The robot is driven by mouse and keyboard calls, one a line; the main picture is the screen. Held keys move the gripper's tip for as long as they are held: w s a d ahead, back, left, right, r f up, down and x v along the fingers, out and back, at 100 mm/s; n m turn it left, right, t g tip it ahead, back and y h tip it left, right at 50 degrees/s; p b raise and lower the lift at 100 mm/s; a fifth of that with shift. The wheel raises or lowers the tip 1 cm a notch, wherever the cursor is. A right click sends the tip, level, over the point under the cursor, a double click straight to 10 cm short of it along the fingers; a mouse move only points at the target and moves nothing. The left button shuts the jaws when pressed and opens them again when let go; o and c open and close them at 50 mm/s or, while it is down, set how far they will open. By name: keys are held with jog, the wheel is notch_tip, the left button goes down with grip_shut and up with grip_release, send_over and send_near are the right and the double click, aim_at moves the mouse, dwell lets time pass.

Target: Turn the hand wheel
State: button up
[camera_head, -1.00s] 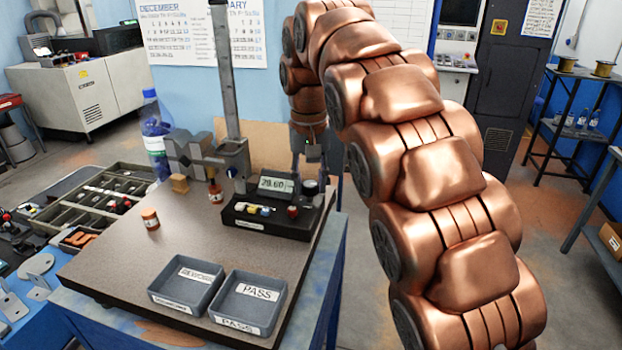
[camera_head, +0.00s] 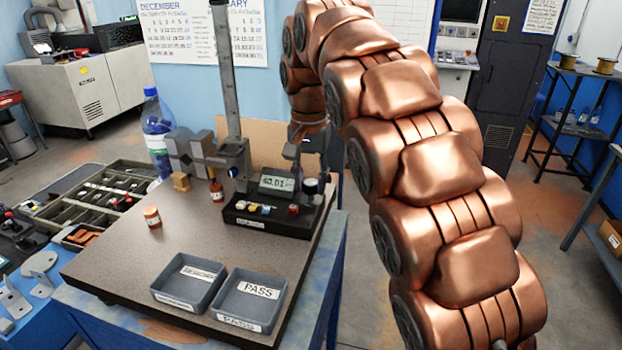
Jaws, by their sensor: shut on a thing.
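The height gauge stands at the back of the grey-brown bench plate, with a tall grey column (camera_head: 224,75), a measuring carriage (camera_head: 205,150) and a black base with a small display (camera_head: 277,183). The display seems to read about 40.01. The hand wheel (camera_head: 311,187) looks like the dark round knob at the right end of the base, partly hidden. My gripper (camera_head: 308,168) comes down on it from above, tilted, and is shut on it. The fingertips are small and dark here, so their exact contact is hard to see.
Two grey trays, one marked PASS (camera_head: 249,299) and another beside it (camera_head: 188,282), sit at the plate's front. The plate's middle is clear.

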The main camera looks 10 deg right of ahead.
jog(key=o, duration=0.9)
jog(key=shift+c, duration=0.2)
jog(key=shift+n, duration=0.3)
